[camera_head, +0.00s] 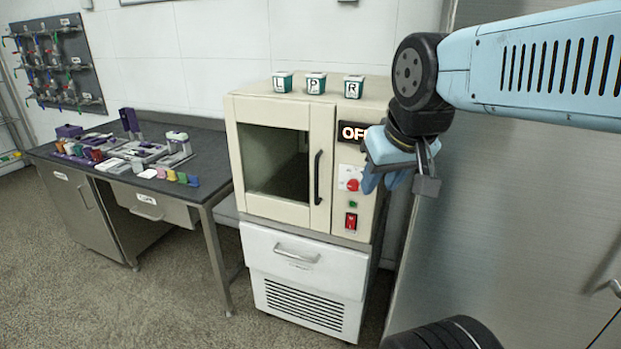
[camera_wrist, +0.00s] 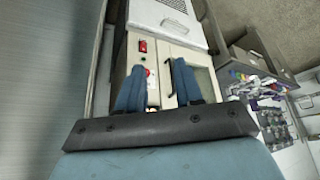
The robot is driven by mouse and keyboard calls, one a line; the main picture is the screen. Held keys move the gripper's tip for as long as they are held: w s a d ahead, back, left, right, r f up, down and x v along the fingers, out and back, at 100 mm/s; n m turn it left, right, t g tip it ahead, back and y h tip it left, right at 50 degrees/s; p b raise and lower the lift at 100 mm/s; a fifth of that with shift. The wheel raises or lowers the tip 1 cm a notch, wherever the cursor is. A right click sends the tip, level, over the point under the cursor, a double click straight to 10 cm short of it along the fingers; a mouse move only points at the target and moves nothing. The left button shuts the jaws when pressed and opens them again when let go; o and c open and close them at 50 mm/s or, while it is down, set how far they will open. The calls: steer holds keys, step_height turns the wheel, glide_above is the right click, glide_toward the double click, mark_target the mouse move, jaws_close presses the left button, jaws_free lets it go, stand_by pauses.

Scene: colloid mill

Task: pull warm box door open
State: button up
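The warm box (camera_head: 292,110) is a cream cabinet in the middle of the head view. Its door (camera_head: 276,210) has a dark window on the left and looks closed. A black vertical handle (camera_head: 318,178) sits on the right part of the door. My gripper (camera_head: 384,186) is to the right of the handle, in front of the control panel, apart from the handle and empty. In the wrist view my gripper (camera_wrist: 158,72) shows two blue fingers spread apart. The warm box (camera_wrist: 140,62) appears upside down beyond them, with the handle partly hidden by a finger.
The panel has an OFF display (camera_head: 353,132), a red button (camera_head: 352,185) and a red switch (camera_head: 351,221). Three lettered cubes (camera_head: 316,83) stand on top of the box. A white drawer unit (camera_head: 305,270) is below. A cluttered bench (camera_head: 120,165) stands left; floor in front is clear.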

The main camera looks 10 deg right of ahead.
steer(key=w+d+f+n+g+h, duration=0.4)
steer(key=w+f+n+g+h, duration=0.1)
steer(key=w+f+n+h, duration=0.6)
steer(key=w+a+f+n+t+h, duration=0.1)
steer(key=w+a+f+n+t, duration=0.45)
steer(key=w+a+n, duration=0.2)
steer(key=w+a+f+n+t+h, duration=0.1)
steer(key=w+a+f+n+t, duration=0.3)
steer(key=w+a+n+t, duration=0.35)
steer(key=g, duration=0.1)
glide_above(316, 201)
steer(key=shift+w+d+r+n, duration=0.15)
steer(key=shift+w+r+n, duration=0.05)
steer(key=shift+w+n, duration=0.1)
jaws_close()
